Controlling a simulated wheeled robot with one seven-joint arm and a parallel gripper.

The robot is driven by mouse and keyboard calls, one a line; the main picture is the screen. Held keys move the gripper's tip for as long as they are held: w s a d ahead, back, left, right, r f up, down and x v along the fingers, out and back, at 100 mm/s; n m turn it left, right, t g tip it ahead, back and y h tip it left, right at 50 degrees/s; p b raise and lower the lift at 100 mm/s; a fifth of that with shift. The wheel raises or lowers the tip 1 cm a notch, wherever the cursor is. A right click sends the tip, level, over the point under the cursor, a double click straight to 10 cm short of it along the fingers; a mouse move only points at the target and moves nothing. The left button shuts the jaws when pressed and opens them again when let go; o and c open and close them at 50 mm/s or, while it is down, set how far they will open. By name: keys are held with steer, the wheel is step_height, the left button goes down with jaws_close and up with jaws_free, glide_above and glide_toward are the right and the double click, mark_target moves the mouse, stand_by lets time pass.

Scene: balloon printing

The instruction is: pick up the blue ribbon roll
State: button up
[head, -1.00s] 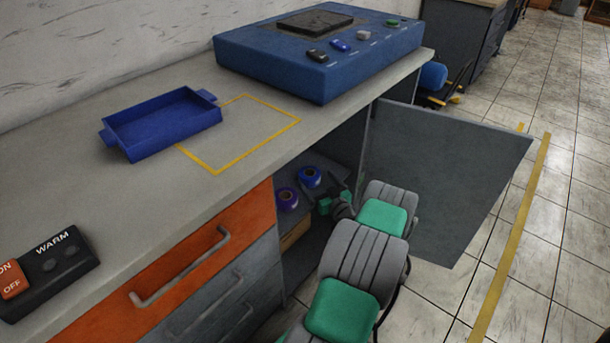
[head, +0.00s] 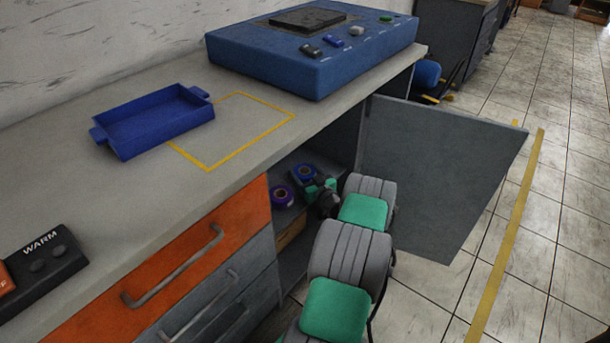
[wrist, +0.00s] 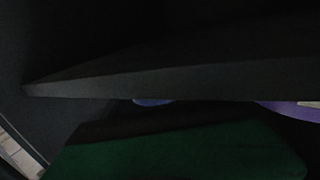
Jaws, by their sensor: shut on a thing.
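The blue ribbon roll (head: 303,171) is inside the open cabinet, on its shelf. My gripper (head: 314,182) reaches in through the opening and is shut on the blue roll's near side. The fingers partly hide the roll in the head view. A purple ribbon roll (head: 282,197) sits just left of and nearer than the gripper. The wrist view is mostly dark. It shows a sliver of the blue roll (wrist: 153,102) and an edge of the purple roll (wrist: 285,107), with a green part across the bottom.
The cabinet door (head: 440,175) stands open to the right of my arm. The countertop (head: 60,185) lies above the shelf and holds a blue tray (head: 150,130) and a blue machine (head: 310,60). Orange and grey drawers (head: 195,255) are left of the opening.

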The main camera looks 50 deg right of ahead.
steer(key=c, duration=0.7)
